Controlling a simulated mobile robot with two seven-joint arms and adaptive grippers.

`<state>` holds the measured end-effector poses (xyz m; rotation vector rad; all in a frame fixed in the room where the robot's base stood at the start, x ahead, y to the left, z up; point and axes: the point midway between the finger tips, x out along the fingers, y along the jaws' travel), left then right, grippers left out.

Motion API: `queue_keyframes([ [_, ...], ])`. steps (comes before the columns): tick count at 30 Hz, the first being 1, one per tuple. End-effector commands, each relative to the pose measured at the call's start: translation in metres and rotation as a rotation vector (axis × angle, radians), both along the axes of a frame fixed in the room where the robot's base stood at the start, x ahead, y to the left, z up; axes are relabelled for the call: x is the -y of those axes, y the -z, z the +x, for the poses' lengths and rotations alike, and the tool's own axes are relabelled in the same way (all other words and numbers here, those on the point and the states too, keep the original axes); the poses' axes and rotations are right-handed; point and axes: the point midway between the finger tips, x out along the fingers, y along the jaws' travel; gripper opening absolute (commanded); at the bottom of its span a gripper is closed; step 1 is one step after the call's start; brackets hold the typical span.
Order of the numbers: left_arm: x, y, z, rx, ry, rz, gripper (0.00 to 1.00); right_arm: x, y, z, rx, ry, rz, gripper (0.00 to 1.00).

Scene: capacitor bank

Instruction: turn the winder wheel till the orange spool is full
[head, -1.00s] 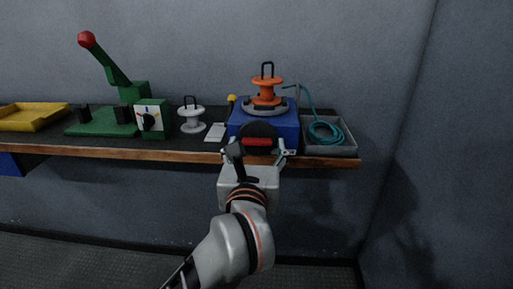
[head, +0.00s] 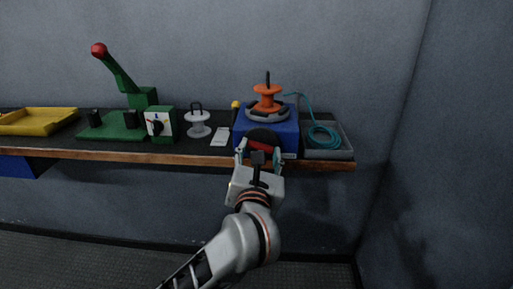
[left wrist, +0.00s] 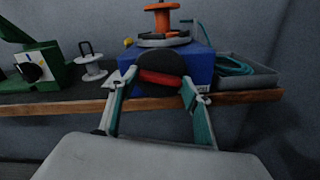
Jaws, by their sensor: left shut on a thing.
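The orange spool (head: 267,98) stands upright on a grey ring on top of the blue winder box (head: 290,132), with a dark handle above it. It also shows in the left wrist view (left wrist: 163,20). The winder wheel (head: 263,135) is a dark disc with a red bar on the box's front; the bar (left wrist: 160,78) lies nearly level in the left wrist view. My left gripper (head: 260,151) is shut on the wheel, one finger at each side. I cannot make out teal wire on the spool's core. My right gripper is in neither view.
Teal wire (head: 323,137) lies coiled in a grey tray (head: 342,153) at right and rises toward the spool. A white spool (head: 197,124), a white card (head: 220,137) and a green lever device (head: 115,127) stand left. A yellow tray (head: 38,121) is farther left.

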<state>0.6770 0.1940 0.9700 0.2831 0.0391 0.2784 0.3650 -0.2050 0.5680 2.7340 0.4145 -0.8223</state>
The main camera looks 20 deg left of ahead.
Motion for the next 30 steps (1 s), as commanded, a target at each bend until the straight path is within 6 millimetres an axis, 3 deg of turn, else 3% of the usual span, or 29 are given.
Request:
queue_keyframes([
  [1, -0.001, -0.011, -0.001, -0.003, -0.002, 0.044, 0.27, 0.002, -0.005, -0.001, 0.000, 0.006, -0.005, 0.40],
  [10, 0.000, -0.011, -0.001, -0.086, -0.002, 0.319, 0.27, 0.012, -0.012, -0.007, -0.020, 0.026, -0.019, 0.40],
  [23, 0.000, -0.008, -0.001, -0.207, 0.000, 0.712, 0.27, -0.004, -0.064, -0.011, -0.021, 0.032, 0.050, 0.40],
  [30, 0.000, -0.004, -0.001, -0.272, 0.002, 0.920, 0.27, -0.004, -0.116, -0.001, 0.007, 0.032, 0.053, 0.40],
])
